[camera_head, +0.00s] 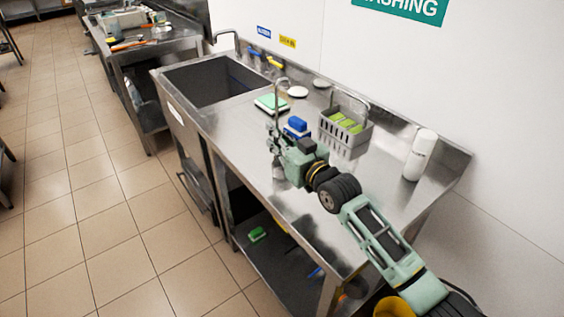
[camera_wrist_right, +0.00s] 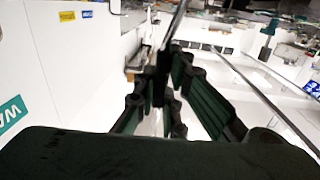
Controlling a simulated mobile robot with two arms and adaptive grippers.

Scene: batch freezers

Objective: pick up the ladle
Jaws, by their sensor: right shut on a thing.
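The ladle (camera_head: 276,101) is a thin metal one. In the head view its hooked handle end stands up above my right gripper (camera_head: 272,138), over the front part of the steel sink counter. My right gripper is shut on the handle. In the right wrist view the dark fingers (camera_wrist_right: 163,92) close around a thin shaft (camera_wrist_right: 178,25) that runs upward out of frame. My left gripper is not in view.
The steel counter (camera_head: 225,125) has a sink basin (camera_head: 205,82) at its left. A green-and-white scale-like item (camera_head: 271,102), a blue sponge-like item (camera_head: 297,123), a grey caddy (camera_head: 345,130) and a white bottle (camera_head: 420,155) stand near the arm. A wall runs behind; tiled floor is free at left.

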